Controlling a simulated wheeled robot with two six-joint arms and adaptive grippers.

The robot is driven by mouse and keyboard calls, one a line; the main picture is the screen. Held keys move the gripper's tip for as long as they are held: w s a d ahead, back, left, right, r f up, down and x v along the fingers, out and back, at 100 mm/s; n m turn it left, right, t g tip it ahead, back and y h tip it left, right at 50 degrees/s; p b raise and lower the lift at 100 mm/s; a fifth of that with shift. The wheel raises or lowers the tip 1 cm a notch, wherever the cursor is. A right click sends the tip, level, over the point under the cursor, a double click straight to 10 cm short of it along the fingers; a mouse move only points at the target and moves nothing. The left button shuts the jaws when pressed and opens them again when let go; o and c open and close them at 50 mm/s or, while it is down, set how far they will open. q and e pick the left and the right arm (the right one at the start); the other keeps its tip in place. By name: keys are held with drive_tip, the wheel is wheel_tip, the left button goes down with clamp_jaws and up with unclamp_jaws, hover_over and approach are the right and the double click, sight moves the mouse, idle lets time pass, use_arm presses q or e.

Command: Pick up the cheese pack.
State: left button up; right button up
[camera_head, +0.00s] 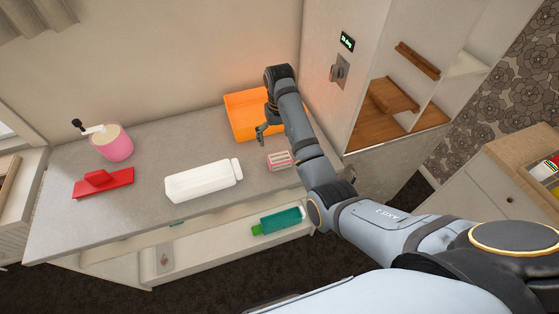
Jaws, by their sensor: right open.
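A small pink-and-white pack (279,160), which seems to be the cheese pack, sits on the grey counter (150,165) near its right end. Its label is too small to read. My right arm reaches in from the lower right and passes just right of the pack. My right gripper (262,132) is open, above and a little behind the pack, in front of the orange bin. It appears apart from the pack, and part of it is hidden behind my own forearm. My left gripper is not in view.
An orange bin (238,111) stands at the back, partly hidden by my arm. A white bottle (204,181) lies left of the pack. A red object (104,183) and a pink pot (113,146) are further left. A green bottle (277,221) lies on the shelf below.

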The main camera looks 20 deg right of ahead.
drive_tip(key=p, duration=0.1)
hover_over(280, 157)
wheel_tip(280, 157, down, 5)
drive_tip(key=shift+r, duration=0.2)
drive_tip(key=shift+f, duration=0.4)
drive_tip(key=shift+f+p, duration=0.25)
drive_tip(key=shift+p, duration=0.05)
wheel_tip(280, 157, down, 4)
drive_tip(key=shift+p, duration=0.6)
drive_tip(key=shift+f, duration=0.4)
drive_tip(key=shift+r, duration=0.1)
drive_tip(key=c, duration=1.3)
drive_tip(key=shift+o, duration=0.2)
drive_tip(key=shift+r, duration=0.1)
